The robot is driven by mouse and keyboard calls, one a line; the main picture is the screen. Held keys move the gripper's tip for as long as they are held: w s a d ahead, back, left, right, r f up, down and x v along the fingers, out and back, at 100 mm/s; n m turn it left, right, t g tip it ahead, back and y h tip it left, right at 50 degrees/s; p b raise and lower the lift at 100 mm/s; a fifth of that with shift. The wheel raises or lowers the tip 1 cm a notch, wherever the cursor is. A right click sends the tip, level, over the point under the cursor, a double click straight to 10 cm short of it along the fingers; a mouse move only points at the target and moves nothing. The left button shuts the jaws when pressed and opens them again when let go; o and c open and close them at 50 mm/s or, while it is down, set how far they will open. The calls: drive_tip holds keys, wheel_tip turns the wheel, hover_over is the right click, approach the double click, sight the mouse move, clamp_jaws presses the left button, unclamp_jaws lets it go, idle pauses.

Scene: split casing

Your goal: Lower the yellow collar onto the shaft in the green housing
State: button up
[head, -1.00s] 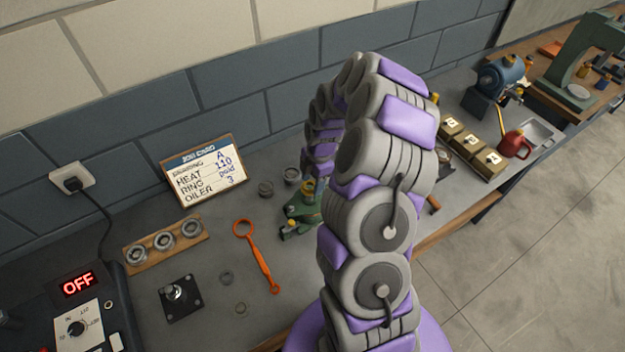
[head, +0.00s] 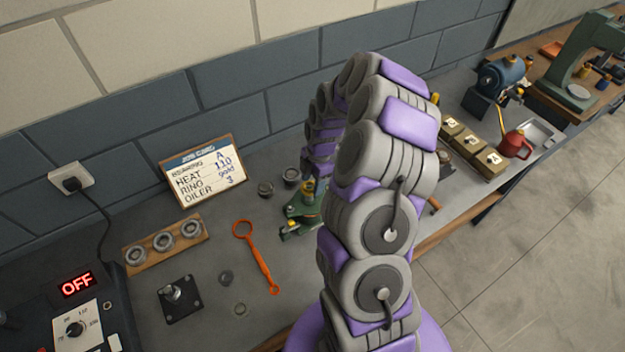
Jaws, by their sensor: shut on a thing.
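The green housing (head: 299,211) stands on the grey bench in the middle of the head view, left of my arm. The small yellow collar (head: 308,187) shows just above it, at the end of my arm. My gripper (head: 311,180) points down over the housing and is shut on the yellow collar. The fingers are tiny here and partly covered by my own arm links. The shaft is hidden, so I cannot tell whether the collar is around it or above it. The right side of the housing is also behind my arm.
An orange ring-ended tool (head: 258,258) lies left of the housing. Dark round parts (head: 265,189) stand behind it, near the job card (head: 203,170). A wooden rack with rings (head: 164,242) and a black plate (head: 180,299) are further left.

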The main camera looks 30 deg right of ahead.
drive_tip(key=shift+f, duration=0.15)
drive_tip(key=shift+f+b, duration=0.85)
drive_tip(key=shift+f, duration=0.7)
drive_tip(key=shift+f, duration=0.2)
idle(0.4)
drive_tip(key=o, duration=1.1)
drive_tip(key=shift+r, duration=3.4)
